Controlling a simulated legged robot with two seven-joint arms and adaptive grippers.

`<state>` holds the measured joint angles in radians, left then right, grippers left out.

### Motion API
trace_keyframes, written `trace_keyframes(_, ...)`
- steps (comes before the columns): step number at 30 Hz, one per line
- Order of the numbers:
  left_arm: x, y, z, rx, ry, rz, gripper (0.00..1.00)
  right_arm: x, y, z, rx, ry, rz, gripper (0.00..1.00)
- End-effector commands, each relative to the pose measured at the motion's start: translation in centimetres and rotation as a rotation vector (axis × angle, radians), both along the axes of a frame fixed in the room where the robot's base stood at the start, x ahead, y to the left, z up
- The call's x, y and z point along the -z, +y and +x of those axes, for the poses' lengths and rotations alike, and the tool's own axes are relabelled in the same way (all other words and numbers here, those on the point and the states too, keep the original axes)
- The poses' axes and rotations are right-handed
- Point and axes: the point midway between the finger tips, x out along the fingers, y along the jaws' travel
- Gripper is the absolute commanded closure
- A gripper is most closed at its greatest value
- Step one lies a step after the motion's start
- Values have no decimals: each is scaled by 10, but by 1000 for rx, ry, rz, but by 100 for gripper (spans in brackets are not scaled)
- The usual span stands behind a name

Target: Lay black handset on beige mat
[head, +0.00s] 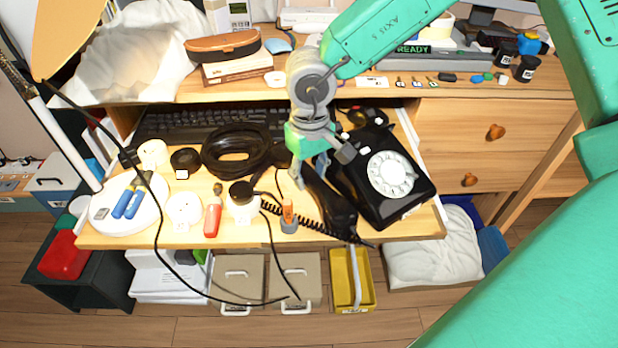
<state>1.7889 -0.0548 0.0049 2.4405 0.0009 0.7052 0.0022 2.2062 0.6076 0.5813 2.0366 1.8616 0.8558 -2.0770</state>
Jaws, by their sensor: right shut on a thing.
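The black handset (328,202) lies at a slant just left of the black dial phone (388,178), over the pull-out shelf. Its lower end is near the shelf's front edge, and a coiled black cord runs to it from the left. My right gripper (310,172) comes down from above and is shut on the upper part of the handset. My wrist hides some of the handset and part of the phone. I cannot tell if the handset touches the shelf. I cannot make out a beige mat. My left gripper is not in view.
The pull-out shelf (272,236) is crowded. A thin black cable hangs over the front edge. Drawers stand at right.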

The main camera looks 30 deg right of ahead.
Motion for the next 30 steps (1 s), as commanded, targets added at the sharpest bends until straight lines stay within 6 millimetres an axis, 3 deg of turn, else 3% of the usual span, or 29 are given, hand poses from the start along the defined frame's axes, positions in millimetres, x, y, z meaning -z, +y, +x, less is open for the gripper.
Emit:
trace_keyframes(5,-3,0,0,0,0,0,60,0,1,0,0,1,-2,100)
trace_keyframes(6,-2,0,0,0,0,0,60,0,1,0,0,1,-2,58)
trace_keyframes(7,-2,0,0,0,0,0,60,0,1,0,0,1,-2,51)
trace_keyframes(19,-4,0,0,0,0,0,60,-6,0,0,0,0,1,51)
trace_keyframes(30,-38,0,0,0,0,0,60,-81,0,1,2,-3,1,51)
